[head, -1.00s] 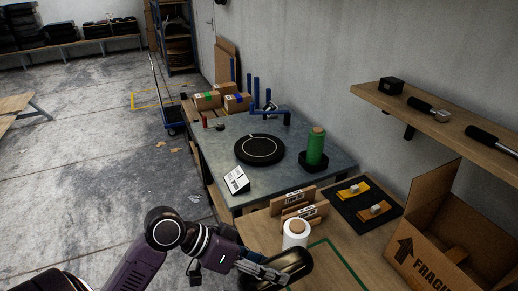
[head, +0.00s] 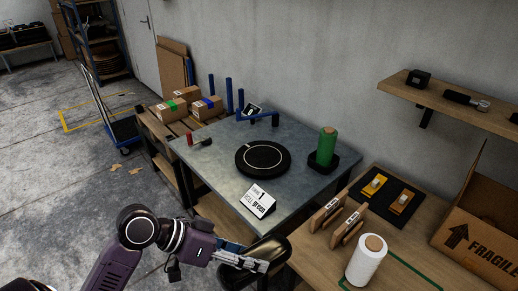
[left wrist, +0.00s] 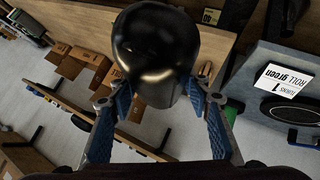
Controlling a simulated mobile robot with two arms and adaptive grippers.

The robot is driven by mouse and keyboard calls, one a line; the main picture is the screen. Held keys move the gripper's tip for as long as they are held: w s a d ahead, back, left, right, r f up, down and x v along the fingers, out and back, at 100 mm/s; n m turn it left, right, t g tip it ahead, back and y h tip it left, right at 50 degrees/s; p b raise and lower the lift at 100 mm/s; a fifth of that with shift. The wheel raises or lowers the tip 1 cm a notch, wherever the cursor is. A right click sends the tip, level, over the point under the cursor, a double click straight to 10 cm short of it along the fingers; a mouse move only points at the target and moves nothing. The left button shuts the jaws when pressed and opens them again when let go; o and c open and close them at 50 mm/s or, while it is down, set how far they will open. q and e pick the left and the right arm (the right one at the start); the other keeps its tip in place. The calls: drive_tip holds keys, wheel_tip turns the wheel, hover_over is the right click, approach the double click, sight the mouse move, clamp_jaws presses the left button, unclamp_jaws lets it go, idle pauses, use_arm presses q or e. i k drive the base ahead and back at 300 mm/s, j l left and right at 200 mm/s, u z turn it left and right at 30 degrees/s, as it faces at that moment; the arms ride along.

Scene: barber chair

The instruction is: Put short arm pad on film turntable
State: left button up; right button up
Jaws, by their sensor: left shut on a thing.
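A dark, glossy, rounded pad (head: 270,258) is held by my left gripper (head: 258,264) at the lower middle of the head view. In the left wrist view the pad (left wrist: 156,45) sits between the two blue-lined fingers of my left gripper (left wrist: 160,100), which is shut on it. The film turntable (head: 263,159) is a black disc with a pale ring on the grey metal table, farther back than the pad and apart from it. Part of the turntable also shows at the right of the left wrist view (left wrist: 290,112). My right gripper is not in view.
A white sign (head: 258,201) stands at the metal table's (head: 215,165) front edge. A green film roll (head: 327,147) stands right of the turntable. A white roll (head: 366,260), upright wooden pieces (head: 337,219) and an open carton (head: 480,238) occupy the wooden table.

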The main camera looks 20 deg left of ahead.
sight(263, 156)
drive_tip(key=i+j+z, duration=0.15)
drive_tip(key=j, duration=0.55)
drive_tip(key=i+j+z, duration=0.2)
drive_tip(key=j, duration=0.55)
drive_tip(key=j+z, duration=0.15)
drive_tip(key=j, duration=0.6)
drive_tip(key=i+j+z, duration=0.25)
drive_tip(key=j, duration=0.85)
drive_tip(key=j+z, duration=0.3)
drive_tip(key=j, duration=0.75)
drive_tip(key=i+j, duration=0.2)
drive_tip(key=j, duration=0.15)
drive_tip(key=i+j+z, duration=0.1)
drive_tip(key=j, duration=0.2)
drive_tip(key=i, duration=0.05)
